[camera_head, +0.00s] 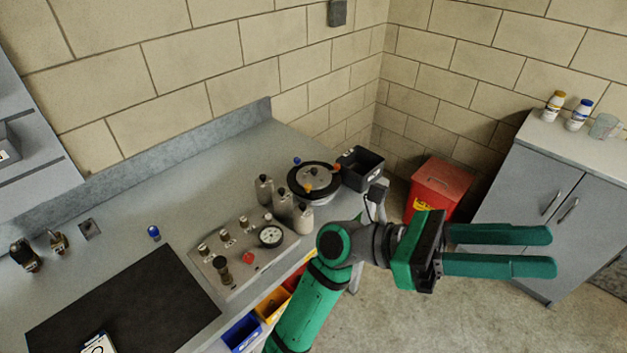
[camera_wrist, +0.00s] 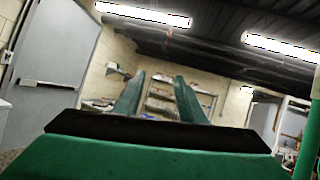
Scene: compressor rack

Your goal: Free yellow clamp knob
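A round pot (camera_head: 316,178) with a black rim and a grey lid stands at the back right of the bench. Small coloured knobs sit around its rim. One yellow-orange knob (camera_head: 308,188) is at the front and a blue knob (camera_head: 297,161) is at the back left. Another orange spot is at the right edge, too small to make out clearly. My gripper (camera_head: 552,250) is right of the bench, over the floor, well away from the pot and pointing right. Its two green fingers are apart with nothing between them. The wrist view also shows the fingers (camera_wrist: 158,95) apart and empty.
A valve panel with a gauge (camera_head: 270,235) and grey cylinders (camera_head: 283,203) stand in front of the pot. A black bin (camera_head: 361,168) is just right of it. A red bin (camera_head: 437,188) and grey cabinet (camera_head: 530,195) stand beyond my gripper. A dark mat (camera_head: 130,305) lies front left.

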